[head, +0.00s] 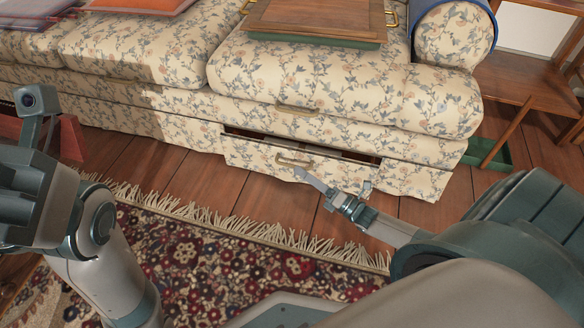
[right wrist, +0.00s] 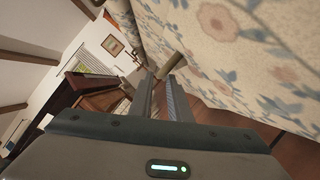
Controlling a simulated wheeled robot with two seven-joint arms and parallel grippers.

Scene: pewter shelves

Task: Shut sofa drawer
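The floral sofa (head: 320,78) has a drawer (head: 385,178) low in its base. The drawer stands partly open, with a dark gap along its top edge. Its pale metal handle (head: 292,160) is on the front. My right gripper (head: 308,181) is just in front of the drawer, its fingertips close to the handle. In the right wrist view its two fingers (right wrist: 161,88) are apart with a narrow gap, and the end of a handle-like bar (right wrist: 175,67) shows near the tips. I cannot tell whether they touch it. My left arm is at the left; its fingers do not show.
A wooden tray (head: 315,16) with brass handles lies on the sofa seat. A fringed patterned rug (head: 200,255) covers the floor in front, with bare planks between. A green tray (head: 490,153) and a wooden side table (head: 520,88) stand right of the sofa.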

